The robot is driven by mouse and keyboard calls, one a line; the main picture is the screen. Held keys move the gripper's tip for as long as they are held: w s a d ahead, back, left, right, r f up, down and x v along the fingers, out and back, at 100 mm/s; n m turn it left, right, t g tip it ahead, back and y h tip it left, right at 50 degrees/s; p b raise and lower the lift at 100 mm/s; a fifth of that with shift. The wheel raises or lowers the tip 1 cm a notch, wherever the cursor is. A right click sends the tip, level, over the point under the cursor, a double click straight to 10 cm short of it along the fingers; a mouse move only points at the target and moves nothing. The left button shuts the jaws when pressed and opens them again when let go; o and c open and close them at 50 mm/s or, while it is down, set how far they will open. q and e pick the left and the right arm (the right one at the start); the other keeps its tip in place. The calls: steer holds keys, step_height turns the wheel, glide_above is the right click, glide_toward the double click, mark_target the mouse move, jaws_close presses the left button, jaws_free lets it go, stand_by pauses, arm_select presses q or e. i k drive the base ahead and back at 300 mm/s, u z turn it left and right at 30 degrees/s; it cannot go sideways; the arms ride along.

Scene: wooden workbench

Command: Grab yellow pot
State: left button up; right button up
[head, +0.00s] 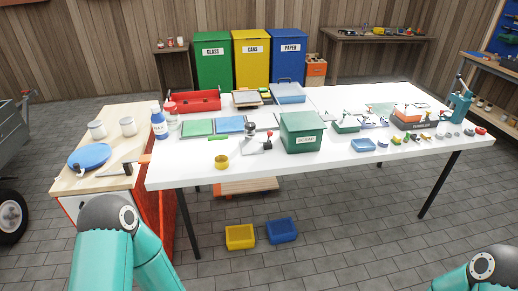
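A small yellow pot (221,162) stands on the white table (190,174) near its front edge, left of the middle. It looks like a short open cylinder. A small grey metal device stands to its right, and a green strip lies just behind it. Teal links of my arms show at the bottom left and bottom right, well short of the pot. Neither gripper shows in the head view.
A green scrap box (301,133) stands mid-table. A blue bottle (159,123) stands at the table's left end. A red tray (191,102) lies behind. Yellow (240,236) and blue (282,230) crates sit on the floor. The table's front left edge is fairly clear.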

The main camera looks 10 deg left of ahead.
mark_target(221, 162)
steer(key=u, duration=0.05)
steer(key=i, duration=1.15)
steer(key=u, duration=0.8)
steer(key=i, duration=0.4)
steer(key=u, duration=0.25)
steer(key=k, duration=0.9)
steer(key=u, duration=0.15)
steer(key=i, duration=0.9)
